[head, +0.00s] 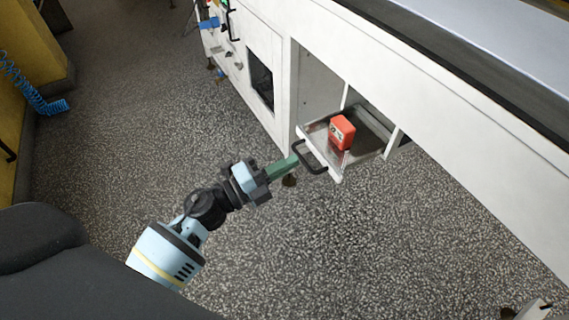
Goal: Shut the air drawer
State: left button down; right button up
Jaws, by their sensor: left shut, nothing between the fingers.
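The air drawer (337,174) is pulled out of the white machine's lower front, and its inside shows from above. It has a dark bar handle (311,165) on its front. A red box-like item (341,132) is in the drawer. My left gripper (296,159) has green fingers, which are shut and empty. Its fingertips are at the left end of the handle in the head view; I cannot tell whether they touch it. My right gripper is not in view.
The white machine body (460,150) runs along the right, with a grey top surface (480,35). Small fittings and a dark opening (261,80) are farther along its front. A blue coiled hose (30,88) hangs at the far left. The speckled floor (150,110) is mostly clear.

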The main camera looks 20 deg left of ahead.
pick_arm(q)
jog(key=x, duration=0.4)
jog(key=f+b+x, duration=0.1)
jog(key=x, duration=0.2)
jog(key=f+x, duration=0.1)
jog(key=x, duration=0.3)
jog(key=shift+w+d+f, duration=0.1)
jog(key=shift+w+d, duration=0.15)
jog(key=shift+w, duration=0.3)
jog(key=shift+w+d, duration=0.15)
jog(key=shift+w, duration=0.05)
jog(key=shift+r, duration=0.25)
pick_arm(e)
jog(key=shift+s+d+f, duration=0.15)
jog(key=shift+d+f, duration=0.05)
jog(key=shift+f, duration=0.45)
pick_arm(q)
jog(key=shift+r, duration=0.1)
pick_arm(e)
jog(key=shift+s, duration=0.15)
